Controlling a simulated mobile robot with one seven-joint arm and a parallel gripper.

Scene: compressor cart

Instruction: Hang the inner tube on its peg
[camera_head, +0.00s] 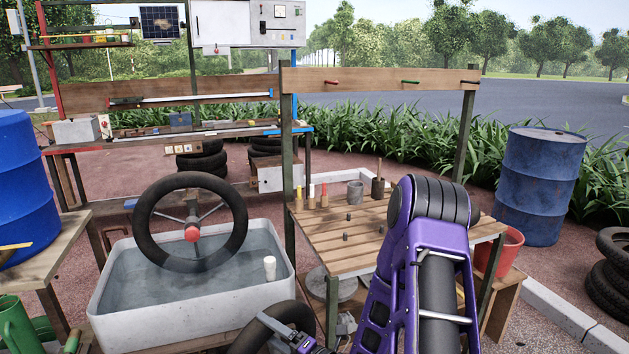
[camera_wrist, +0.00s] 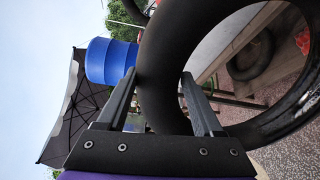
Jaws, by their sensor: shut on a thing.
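My gripper (camera_wrist: 158,75) is shut on a black inner tube (camera_wrist: 165,45), with one finger on each side of its thick wall in the wrist view. In the head view the held tube (camera_head: 262,328) shows only in part at the bottom edge, low in front of the white basin's right corner. A wooden board on posts (camera_head: 375,81) bears a red peg (camera_head: 332,82), a green peg (camera_head: 410,82) and a dark peg (camera_head: 470,82). All three pegs look empty. My gripper is well below and nearer than the pegs.
A black ring (camera_head: 142,235) with spokes and a red hub stands over the water basin (camera_head: 130,322). A slatted table (camera_head: 330,228) with short posts and tools stands below the pegs. Blue drums (camera_head: 540,190) stand at both sides. Tyres (camera_head: 612,285) lie at right.

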